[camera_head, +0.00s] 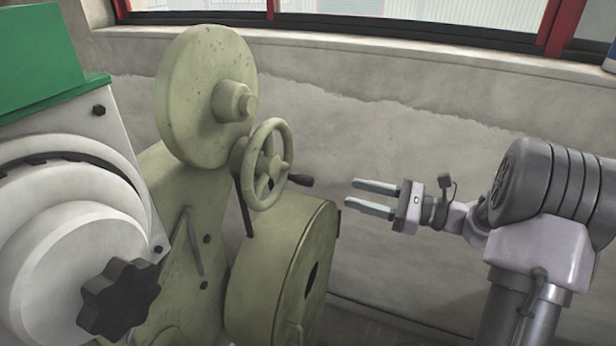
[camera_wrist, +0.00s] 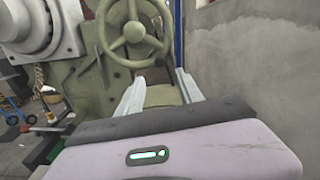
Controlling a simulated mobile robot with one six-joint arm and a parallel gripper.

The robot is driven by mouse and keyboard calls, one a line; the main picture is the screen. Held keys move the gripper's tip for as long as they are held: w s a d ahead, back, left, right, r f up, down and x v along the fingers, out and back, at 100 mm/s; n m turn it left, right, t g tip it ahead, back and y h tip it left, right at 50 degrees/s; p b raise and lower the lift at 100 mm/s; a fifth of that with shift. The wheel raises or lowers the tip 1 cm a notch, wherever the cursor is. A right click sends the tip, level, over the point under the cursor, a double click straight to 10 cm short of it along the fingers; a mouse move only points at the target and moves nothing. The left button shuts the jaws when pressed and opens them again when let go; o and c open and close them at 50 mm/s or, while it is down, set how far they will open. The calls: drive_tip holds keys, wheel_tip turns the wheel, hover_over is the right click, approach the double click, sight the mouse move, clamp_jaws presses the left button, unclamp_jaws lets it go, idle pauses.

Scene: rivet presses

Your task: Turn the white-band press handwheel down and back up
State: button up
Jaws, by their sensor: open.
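The press (camera_head: 150,190) is an olive-green machine with a large round disc at its top and a drum (camera_head: 281,270) low at its right. Its spoked handwheel (camera_head: 266,165) is the same green, with a dark handle (camera_head: 301,180) sticking out at the right. No white band shows on it in these views. My gripper (camera_head: 372,198) is open and empty, to the right of the handwheel and apart from it, fingers pointing left. In the wrist view the handwheel (camera_wrist: 134,32) is ahead, above and between my fingertips (camera_wrist: 160,82).
A white-grey machine (camera_head: 70,210) with a green top and a black star knob (camera_head: 118,298) stands at the left. A concrete wall (camera_head: 400,110) with a window (camera_head: 380,18) is behind. The space between my gripper and the handwheel looks clear.

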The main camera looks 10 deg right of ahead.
sight(309, 186)
drive_tip(key=x, duration=1.2)
drive_tip(key=shift+w+a+b, duration=0.1)
drive_tip(key=shift+a+b, duration=0.1)
drive_tip(key=shift+b, duration=0.1)
drive_tip(key=shift+c, duration=0.2)
clamp_jaws()
idle(0.5)
